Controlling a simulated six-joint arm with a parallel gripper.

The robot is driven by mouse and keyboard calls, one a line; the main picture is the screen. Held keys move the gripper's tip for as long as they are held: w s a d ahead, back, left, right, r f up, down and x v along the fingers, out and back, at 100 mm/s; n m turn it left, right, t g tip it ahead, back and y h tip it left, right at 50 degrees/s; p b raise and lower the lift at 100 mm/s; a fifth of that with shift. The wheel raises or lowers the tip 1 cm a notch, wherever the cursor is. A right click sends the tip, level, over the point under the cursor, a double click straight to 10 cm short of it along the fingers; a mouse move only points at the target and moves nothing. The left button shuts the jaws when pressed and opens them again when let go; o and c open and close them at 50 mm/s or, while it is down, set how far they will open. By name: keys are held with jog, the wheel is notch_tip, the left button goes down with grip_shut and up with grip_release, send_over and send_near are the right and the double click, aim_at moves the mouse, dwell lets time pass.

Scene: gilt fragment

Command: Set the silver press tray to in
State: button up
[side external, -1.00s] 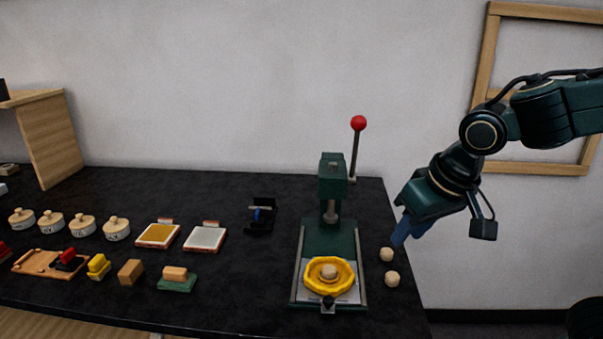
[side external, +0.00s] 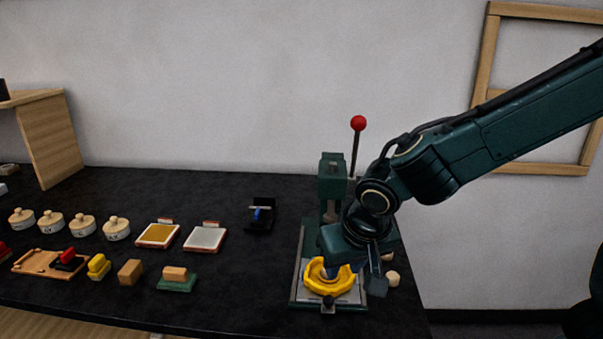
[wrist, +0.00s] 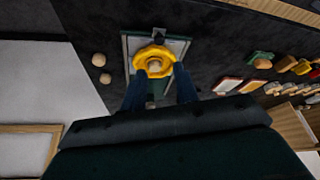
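The silver press tray (side external: 349,297) lies at the front end of the rails of the green press (side external: 333,172), out in front of the press column. A dark knob (side external: 328,302) sits on its front edge. A yellow scalloped ring (side external: 318,286) with a pale round knob (wrist: 154,66) in its middle rests on the tray. My gripper (wrist: 159,76) is over the ring, pointing down. Its two blue fingers are apart, with the pale knob between or just beyond their tips; I cannot tell whether they touch it. In the side view my gripper hides part of the ring and rails.
Two wooden balls (wrist: 102,68) lie beside the press. The press lever has a red ball (side external: 358,123). A black holder (side external: 261,216), white pad (side external: 205,238), gold pad (side external: 158,235), stamps and lidded pots stand to the left. The table between press and pads is mostly clear.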

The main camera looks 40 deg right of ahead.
aim_at(329, 299)
jog(key=shift+x, duration=6.8)
grip_shut()
